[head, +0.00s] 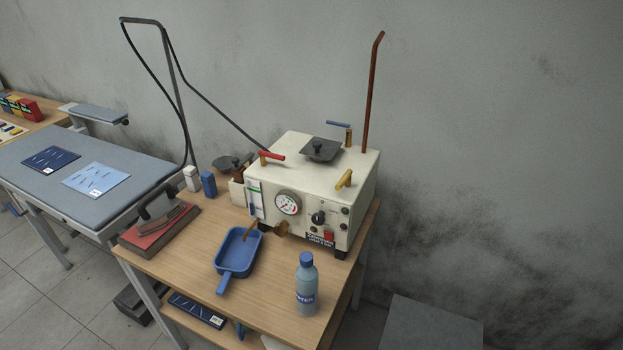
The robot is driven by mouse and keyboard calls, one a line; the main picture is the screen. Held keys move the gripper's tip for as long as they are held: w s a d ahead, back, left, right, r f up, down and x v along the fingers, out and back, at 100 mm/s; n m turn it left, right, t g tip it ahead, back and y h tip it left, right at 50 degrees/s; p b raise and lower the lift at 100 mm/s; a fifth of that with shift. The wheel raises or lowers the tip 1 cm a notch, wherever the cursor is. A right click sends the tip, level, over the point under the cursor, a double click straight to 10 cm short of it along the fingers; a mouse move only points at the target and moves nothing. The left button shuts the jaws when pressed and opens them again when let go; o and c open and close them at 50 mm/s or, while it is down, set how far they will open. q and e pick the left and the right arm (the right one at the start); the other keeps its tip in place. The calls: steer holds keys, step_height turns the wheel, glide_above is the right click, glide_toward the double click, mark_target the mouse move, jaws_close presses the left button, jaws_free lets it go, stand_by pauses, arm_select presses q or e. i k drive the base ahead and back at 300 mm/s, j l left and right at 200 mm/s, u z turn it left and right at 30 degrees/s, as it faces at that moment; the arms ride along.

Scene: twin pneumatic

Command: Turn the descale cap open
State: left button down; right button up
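A cream boiler-like machine (269,178) stands on the wooden table. I cannot tell for sure which part is the descale cap. A brass fitting (282,229) sits low on its front left, above the blue pan. A dark grey square plate with a knob (322,149) is on top. On the machine are a red-handled valve (271,156), a blue-handled valve (338,124) and a yellow-brass lever (344,179). Neither of my grippers is in view.
A blue dustpan-like tray (238,252) and a water bottle (306,285) stand in front of the machine. An iron (165,217) rests on a red pad (153,238). A padded ironing table (90,170) is at left. A copper pipe (371,95) rises behind.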

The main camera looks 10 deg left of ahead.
mark_target(280, 230)
steer(key=i+j, duration=0.1)
steer(key=j, duration=0.4)
steer(key=i+j, duration=0.1)
steer(key=j, duration=0.4)
steer(key=i+j, duration=0.1)
steer(key=j, duration=0.9)
steer(key=i+j, duration=0.15)
steer(key=j, duration=0.35)
steer(key=i+j, duration=0.1)
steer(key=j, duration=0.45)
